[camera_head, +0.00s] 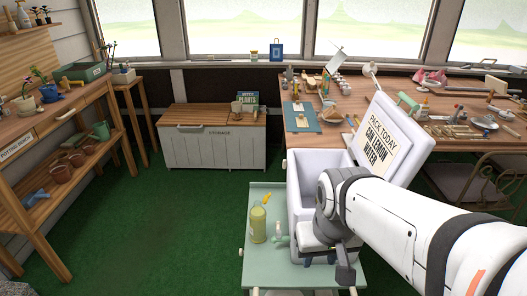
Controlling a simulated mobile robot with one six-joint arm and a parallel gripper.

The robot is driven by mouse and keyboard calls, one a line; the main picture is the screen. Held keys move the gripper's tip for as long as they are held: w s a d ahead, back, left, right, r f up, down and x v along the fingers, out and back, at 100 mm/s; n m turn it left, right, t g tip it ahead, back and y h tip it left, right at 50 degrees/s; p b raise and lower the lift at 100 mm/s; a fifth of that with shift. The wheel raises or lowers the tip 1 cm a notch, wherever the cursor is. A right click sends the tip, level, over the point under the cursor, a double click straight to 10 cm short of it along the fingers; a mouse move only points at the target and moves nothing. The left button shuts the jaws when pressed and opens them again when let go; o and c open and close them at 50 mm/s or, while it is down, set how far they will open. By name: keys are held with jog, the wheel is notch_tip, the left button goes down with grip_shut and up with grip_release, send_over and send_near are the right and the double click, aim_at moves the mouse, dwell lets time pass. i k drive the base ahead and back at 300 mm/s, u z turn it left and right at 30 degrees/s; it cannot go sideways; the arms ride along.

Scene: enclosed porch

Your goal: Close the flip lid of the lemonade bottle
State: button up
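The lemonade bottle (258,226), yellow-green with a pale label, stands upright on the left part of a mint-green cart top (262,195). A small yellow piece, which looks like its flip lid (267,198), sticks up at a tilt above the neck, to the right. My white arm reaches in from the lower right. My gripper (326,262) is at the arm's end, low over the cart's right part, to the right of the bottle and apart from it. Its dark parts overlap the cart and cooler, and I cannot make out the gap between its fingers.
A white cooler (301,198) with its lid raised stands behind my gripper; a sign (381,144) is on the lid. A small white item (279,238) stands right of the bottle. A cluttered wooden workbench (340,132) is behind. Green floor (170,220) is clear to the left.

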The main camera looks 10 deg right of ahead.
aim_at(265, 200)
jog(key=z, duration=1.35)
jog(key=k, duration=0.85)
jog(key=u, duration=1.05)
jog(key=i, duration=1)
jog(key=u, duration=0.05)
